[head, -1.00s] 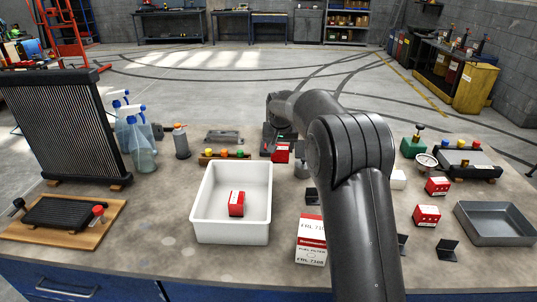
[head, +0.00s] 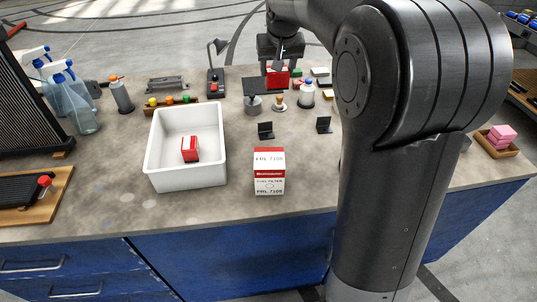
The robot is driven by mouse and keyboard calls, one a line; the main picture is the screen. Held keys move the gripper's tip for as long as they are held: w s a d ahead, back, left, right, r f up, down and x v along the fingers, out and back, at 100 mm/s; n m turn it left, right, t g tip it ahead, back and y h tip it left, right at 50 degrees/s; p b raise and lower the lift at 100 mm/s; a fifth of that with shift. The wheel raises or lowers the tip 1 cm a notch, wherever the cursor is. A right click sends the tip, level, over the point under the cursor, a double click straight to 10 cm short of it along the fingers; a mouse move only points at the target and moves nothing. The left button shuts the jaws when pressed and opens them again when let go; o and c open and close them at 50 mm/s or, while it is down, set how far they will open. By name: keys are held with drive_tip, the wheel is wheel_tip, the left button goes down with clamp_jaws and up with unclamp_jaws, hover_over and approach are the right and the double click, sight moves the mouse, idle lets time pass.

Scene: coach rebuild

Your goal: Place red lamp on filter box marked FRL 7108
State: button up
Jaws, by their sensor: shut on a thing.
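The filter box marked FRL 7108 (head: 269,184) stands upright near the front edge of the bench, white with a red band. Its top is bare. My gripper (head: 279,64) is at the far side of the bench, pointing down and shut on a red block-like piece (head: 277,78), which I take to be the red lamp. Its fingertips are small and partly dark against the arm. The piece is well behind the box; I cannot tell whether it touches the bench or the dark mat under it.
A white bin (head: 154,164) with a small red carton (head: 190,149) stands left of the box. Two small black brackets (head: 265,130) (head: 324,124) stand behind it. A bench lamp (head: 217,82) stands left of my gripper. My arm hides much of the right side.

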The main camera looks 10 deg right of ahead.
drive_tip(key=s+d+r, duration=0.1)
drive_tip(key=s+d, duration=0.3)
drive_tip(key=s, duration=0.8)
drive_tip(key=s+d+r, duration=0.2)
drive_tip(key=s+d, duration=0.2)
drive_tip(key=s, duration=0.8)
hover_over(282, 158)
drive_tip(key=shift+f, duration=5.55)
drive_tip(key=shift+f, duration=0.15)
drive_tip(key=o, duration=1)
drive_tip(key=shift+o, duration=0.2)
